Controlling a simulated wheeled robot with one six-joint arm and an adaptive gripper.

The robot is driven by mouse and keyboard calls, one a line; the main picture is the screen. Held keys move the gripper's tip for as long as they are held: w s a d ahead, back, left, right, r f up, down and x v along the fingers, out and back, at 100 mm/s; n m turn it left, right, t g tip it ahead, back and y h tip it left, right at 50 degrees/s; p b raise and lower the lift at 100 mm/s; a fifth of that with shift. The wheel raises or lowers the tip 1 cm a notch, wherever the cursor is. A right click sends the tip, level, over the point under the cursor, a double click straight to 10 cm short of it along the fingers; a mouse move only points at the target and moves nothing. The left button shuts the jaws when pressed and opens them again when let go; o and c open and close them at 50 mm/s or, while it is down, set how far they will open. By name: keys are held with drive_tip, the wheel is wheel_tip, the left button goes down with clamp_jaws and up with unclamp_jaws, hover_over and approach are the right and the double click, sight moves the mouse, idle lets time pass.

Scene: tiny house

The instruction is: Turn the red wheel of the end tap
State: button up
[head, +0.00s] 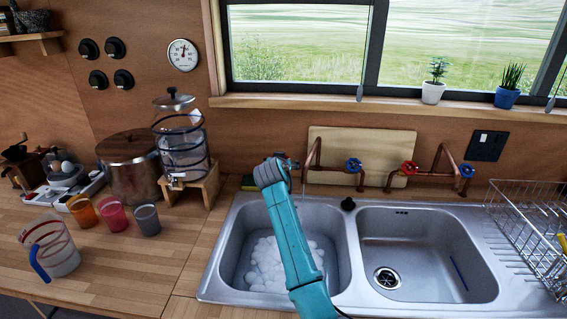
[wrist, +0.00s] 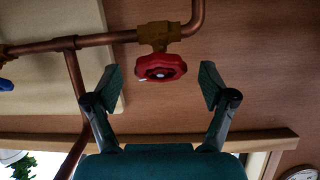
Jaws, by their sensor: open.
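A red wheel (wrist: 160,68) on a brass valve (wrist: 158,36) shows in the wrist view, which is upside down. It lies between my two fingertips in the picture, with a gap on each side. How far ahead of the tips it lies is hard to tell. My gripper (wrist: 161,84) is open and empty. In the head view my gripper (head: 289,163) is at the left end of the copper pipes (head: 312,155), and that end's red wheel is hidden by my arm. Another red wheel (head: 409,168) sits further right, between two blue wheels (head: 353,165) (head: 467,171).
A double sink (head: 345,250) lies below, with foam (head: 275,265) in the left basin. A cutting board (head: 340,140) leans behind the pipes. A glass dispenser (head: 182,145) stands to the left, a dish rack (head: 535,225) to the right. The window sill (head: 290,103) runs above.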

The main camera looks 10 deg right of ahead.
drive_tip(key=shift+x, duration=1.05)
drive_tip(key=c, duration=1.2)
drive_tip(key=shift+n, duration=0.3)
drive_tip(key=shift+n+y, duration=0.9)
drive_tip(key=shift+n, duration=0.7)
